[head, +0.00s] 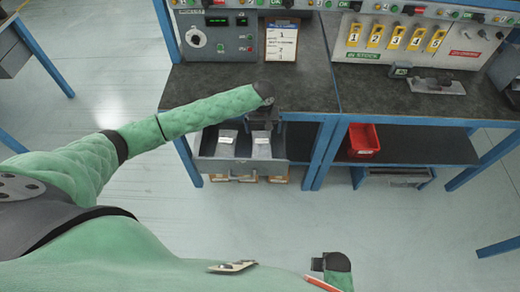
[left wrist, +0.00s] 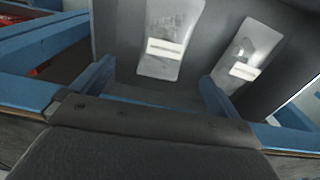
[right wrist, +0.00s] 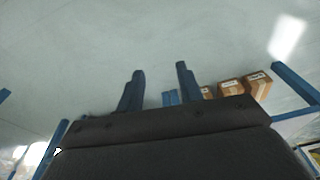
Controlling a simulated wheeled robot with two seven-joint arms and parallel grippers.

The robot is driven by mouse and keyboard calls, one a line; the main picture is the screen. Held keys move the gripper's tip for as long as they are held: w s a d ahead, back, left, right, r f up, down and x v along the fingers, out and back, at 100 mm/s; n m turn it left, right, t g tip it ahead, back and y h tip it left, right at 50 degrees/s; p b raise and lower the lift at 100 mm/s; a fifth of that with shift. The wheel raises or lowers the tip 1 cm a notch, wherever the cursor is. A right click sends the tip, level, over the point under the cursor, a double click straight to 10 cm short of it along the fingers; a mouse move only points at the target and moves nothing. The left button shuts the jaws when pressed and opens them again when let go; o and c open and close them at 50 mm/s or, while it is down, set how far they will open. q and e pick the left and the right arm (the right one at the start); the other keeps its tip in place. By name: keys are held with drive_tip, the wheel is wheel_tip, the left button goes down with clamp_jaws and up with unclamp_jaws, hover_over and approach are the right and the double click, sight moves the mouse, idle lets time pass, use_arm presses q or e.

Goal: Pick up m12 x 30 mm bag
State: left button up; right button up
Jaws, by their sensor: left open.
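Two clear bags with white labels lie apart in an open grey drawer (head: 213,167) under the bench. One is the left bag (head: 227,137) and the other the right bag (head: 262,146) in the head view. In the left wrist view one bag (left wrist: 172,25) lies just beyond the fingertips and the other bag (left wrist: 238,55) lies farther right. The label print is too small to tell which is the m12 x 30 mm bag. My left gripper (left wrist: 157,74) is open and empty above the drawer. My right gripper (right wrist: 160,76) is open and empty, away from the bench.
The dark bench top (head: 205,88) overhangs the drawer, with blue legs beside it. A red bin (head: 363,141) stands on the shelf to the right. Cardboard boxes (right wrist: 230,88) lie low under the bench. A clipboard (head: 281,42) stands at the control panel. The floor in front is clear.

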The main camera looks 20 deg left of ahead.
sight(262, 144)
use_arm(q)
drive_tip(key=f+b, duration=0.1)
drive_tip(key=b, duration=0.1)
drive_tip(key=shift+s+d+f+b, duration=0.1)
drive_tip(key=shift+s+d+b, duration=0.1)
drive_tip(key=shift+b, duration=0.2)
drive_tip(key=shift+s+a+b, duration=0.4)
drive_tip(key=shift+s+b, duration=0.15)
use_arm(e)
wheel_tip(262, 144, up, 16)
drive_tip(key=r, duration=0.1)
use_arm(q)
drive_tip(key=shift+d+f, duration=0.15)
drive_tip(key=shift+f, duration=0.6)
drive_tip(key=shift+f+p, duration=0.35)
drive_tip(key=shift+f, duration=0.2)
drive_tip(key=f, duration=0.1)
drive_tip(key=f+p, duration=0.1)
drive_tip(key=f, duration=0.2)
drive_tip(key=shift+s+d, duration=0.1)
drive_tip(key=shift+s, duration=0.15)
drive_tip(key=shift+f+p, duration=0.3)
drive_tip(key=shift+f, duration=0.25)
use_arm(e)
wheel_tip(262, 144, down, 10)
drive_tip(key=shift+a+r, duration=0.15)
use_arm(q)
drive_tip(key=shift+c, duration=0.4)
